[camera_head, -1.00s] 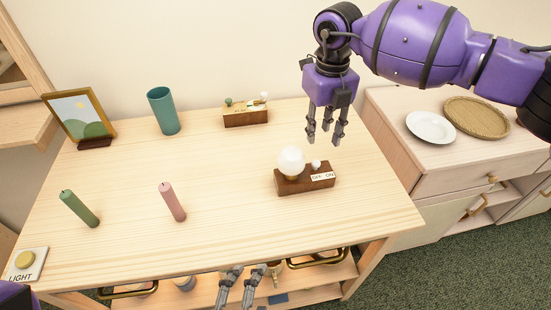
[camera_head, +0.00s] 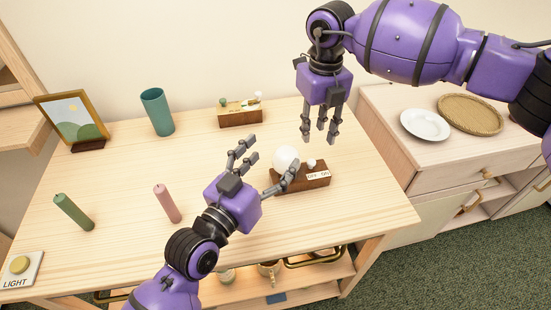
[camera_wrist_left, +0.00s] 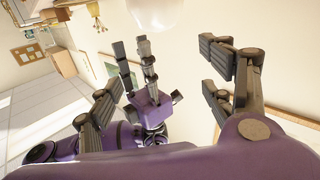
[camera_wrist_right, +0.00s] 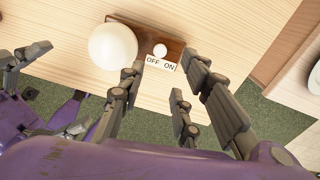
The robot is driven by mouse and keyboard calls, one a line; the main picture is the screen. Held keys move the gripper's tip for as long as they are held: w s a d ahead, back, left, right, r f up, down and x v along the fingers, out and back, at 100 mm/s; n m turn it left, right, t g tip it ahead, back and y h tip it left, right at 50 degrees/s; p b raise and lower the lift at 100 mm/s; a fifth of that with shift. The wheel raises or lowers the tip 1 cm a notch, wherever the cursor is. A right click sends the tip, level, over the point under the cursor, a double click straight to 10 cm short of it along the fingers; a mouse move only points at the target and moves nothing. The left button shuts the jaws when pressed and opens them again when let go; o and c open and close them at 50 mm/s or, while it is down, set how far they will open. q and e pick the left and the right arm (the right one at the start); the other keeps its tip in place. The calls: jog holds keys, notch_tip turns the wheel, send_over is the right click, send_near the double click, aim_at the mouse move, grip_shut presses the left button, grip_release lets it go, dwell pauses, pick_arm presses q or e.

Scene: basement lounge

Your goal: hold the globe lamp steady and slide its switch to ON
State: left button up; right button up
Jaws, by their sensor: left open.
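The globe lamp has a white ball (camera_head: 285,157) on a brown wooden base (camera_head: 285,187), right of the table's middle. Its round white switch knob (camera_head: 311,163) is on the OFF side of the OFF/ON label (camera_head: 318,176); the right wrist view also shows the knob (camera_wrist_right: 160,50). My left gripper (camera_head: 268,161) is open just left of the lamp, one finger overlapping its base in the head view. I cannot tell whether it touches. The globe shows at the top of the left wrist view (camera_wrist_left: 156,12). My right gripper (camera_head: 320,138) is open and empty above and behind the switch end.
A teal cup (camera_head: 157,112), a framed picture (camera_head: 72,120), a second wooden switch block (camera_head: 240,115), and green (camera_head: 74,212) and pink (camera_head: 167,204) candles stand on the table. A LIGHT button (camera_head: 20,266) is at the front left. A side cabinet carries a white plate (camera_head: 425,124).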

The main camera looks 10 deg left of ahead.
aim_at(287, 162)
pick_arm(q)
notch_tip(287, 162, down, 7)
jog(key=shift+f, duration=0.2)
jog(key=x, duration=0.7)
jog(key=shift+w+d+f, duration=0.1)
jog(key=shift+w+f, duration=0.05)
jog(key=shift+w, duration=0.05)
